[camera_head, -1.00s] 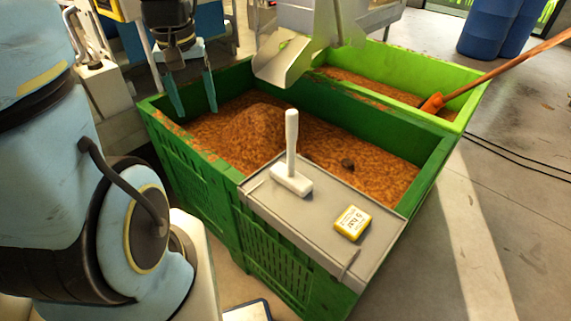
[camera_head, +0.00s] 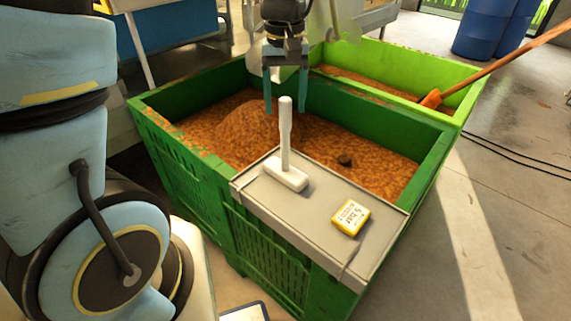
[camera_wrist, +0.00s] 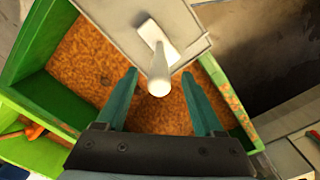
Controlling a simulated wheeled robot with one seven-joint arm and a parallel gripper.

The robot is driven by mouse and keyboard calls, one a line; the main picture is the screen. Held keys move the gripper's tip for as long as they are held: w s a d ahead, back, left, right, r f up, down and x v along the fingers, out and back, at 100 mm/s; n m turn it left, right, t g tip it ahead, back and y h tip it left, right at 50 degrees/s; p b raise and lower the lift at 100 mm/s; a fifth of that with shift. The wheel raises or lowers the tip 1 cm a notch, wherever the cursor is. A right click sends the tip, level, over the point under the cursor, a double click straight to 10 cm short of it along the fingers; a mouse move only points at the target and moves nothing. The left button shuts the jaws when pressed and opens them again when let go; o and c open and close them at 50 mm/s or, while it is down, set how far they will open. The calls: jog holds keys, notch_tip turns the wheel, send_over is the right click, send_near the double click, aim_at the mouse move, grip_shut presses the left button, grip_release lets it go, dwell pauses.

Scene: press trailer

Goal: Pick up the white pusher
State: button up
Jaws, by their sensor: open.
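The white pusher (camera_head: 286,150) stands upright on the grey shelf (camera_head: 315,222) at the front of the dark green crate. Its flat base rests on the shelf and its round handle points up. It also shows in the wrist view (camera_wrist: 159,72), with the handle end toward the camera, in line with the gap between the fingers. My gripper (camera_head: 286,106) is open and empty, with teal fingers pointing down, above and beyond the pusher over the crate. In the wrist view my gripper (camera_wrist: 162,95) has its fingers apart on both sides of the handle's line, not visibly touching it.
A yellow box (camera_head: 350,217) lies on the shelf right of the pusher. The dark green crate (camera_head: 180,172) holds brown crumbly material with a dark lump (camera_head: 344,160). Behind stands a light green crate (camera_head: 408,62) with an orange-handled tool (camera_head: 432,98). Blue barrels (camera_head: 492,30) stand at the back right.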

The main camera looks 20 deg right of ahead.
aim_at(285, 121)
jog(key=shift+w+f+p, duration=0.2)
jog(key=shift+f+p, duration=0.6)
jog(key=shift+f, duration=1.9)
jog(key=shift+c, duration=0.2)
grip_shut()
jog(key=shift+d, duration=0.1)
